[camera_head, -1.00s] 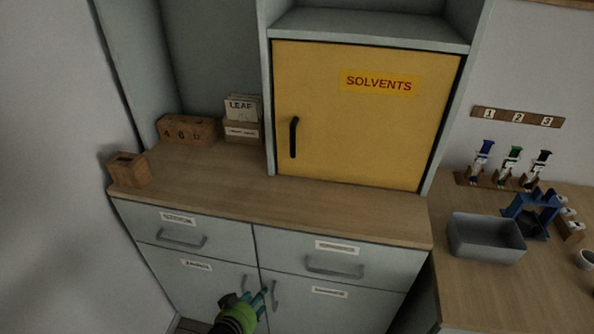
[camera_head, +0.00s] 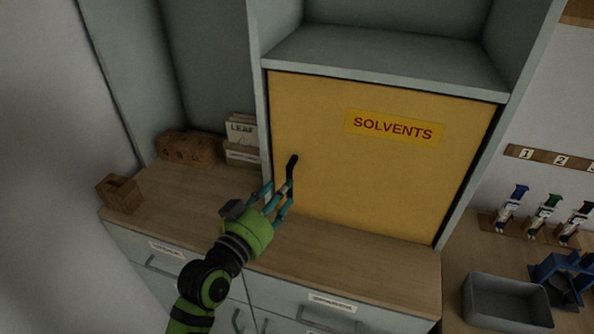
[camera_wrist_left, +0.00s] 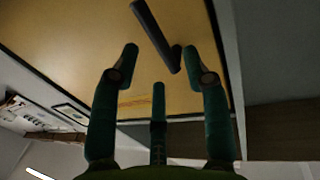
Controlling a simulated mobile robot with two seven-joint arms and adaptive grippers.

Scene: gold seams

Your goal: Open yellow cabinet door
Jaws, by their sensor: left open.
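The yellow cabinet door (camera_head: 385,170), labelled SOLVENTS, is shut in the head view. Its black vertical handle (camera_head: 291,168) is near the door's left edge, with its lower part partly hidden by my fingers. My left gripper (camera_head: 277,197) is open with its teal fingers at the handle's lower part. In the left wrist view the dark handle (camera_wrist_left: 154,32) runs down toward the gap between the spread fingers (camera_wrist_left: 160,68), in front of the yellow door (camera_wrist_left: 75,40). I cannot tell whether the fingers touch it. My right gripper is not in view.
The wooden counter (camera_head: 360,257) lies below the door. A small wooden box (camera_head: 120,193) and a card holder (camera_head: 242,153) stand to the left. A grey bin (camera_head: 506,302) and coloured tools (camera_head: 540,214) are on the right. An open shelf (camera_head: 390,60) is above the door.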

